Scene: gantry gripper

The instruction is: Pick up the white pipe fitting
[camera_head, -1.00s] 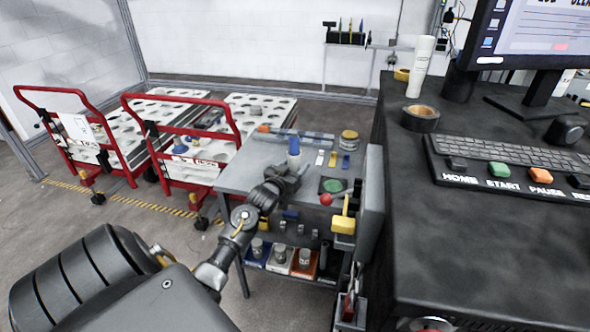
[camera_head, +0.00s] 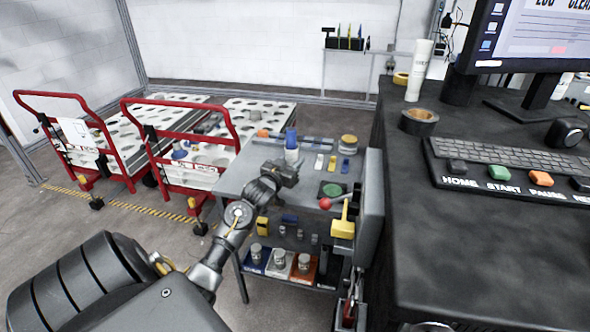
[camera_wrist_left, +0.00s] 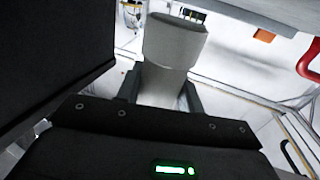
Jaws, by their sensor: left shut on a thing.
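The white pipe fitting (camera_wrist_left: 173,42) looks pale grey in the left wrist view, with a wide end and a narrower neck between my fingers. My left gripper (camera_wrist_left: 161,98) is shut on the neck. In the head view my left gripper (camera_head: 287,171) is above the grey work table (camera_head: 232,178). A white piece with a blue top (camera_head: 291,146) shows upright just behind its fingers; I cannot tell how much of it is the held fitting. My right gripper is not in view.
Two red-handled carts (camera_head: 127,103) with holed white tops stand left. A dark desk with a keyboard (camera_head: 510,160) stands right.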

